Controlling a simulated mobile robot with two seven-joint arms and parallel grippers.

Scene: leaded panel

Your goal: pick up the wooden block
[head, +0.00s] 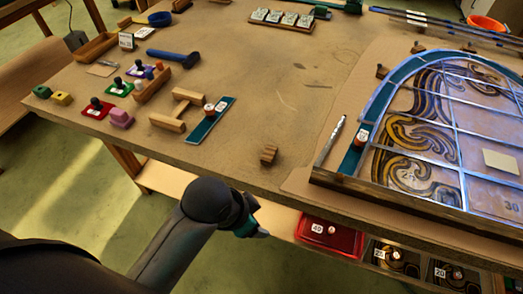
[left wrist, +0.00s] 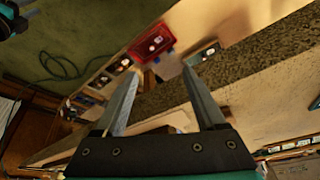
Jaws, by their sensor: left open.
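A small brown wooden block (head: 268,154) with a ridged-looking side sits alone on the tabletop near its front edge, left of the leaded panel. Similar small blocks (head: 382,71) stand along the panel's edge. My left gripper (head: 256,230) is in front of the table's front edge, apart from the block and nearer to me; its fingers are hard to make out there. In the left wrist view my left gripper (left wrist: 162,73) is open, with nothing between its fingers. I cannot make out the block in that view.
The leaded panel (head: 430,130) fills the table's right. A teal strip (head: 209,120), wooden pieces (head: 167,123), and a blue mallet (head: 173,57) lie left of the block. A red tray (head: 329,235) sits below the table edge. The middle tabletop is mostly clear.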

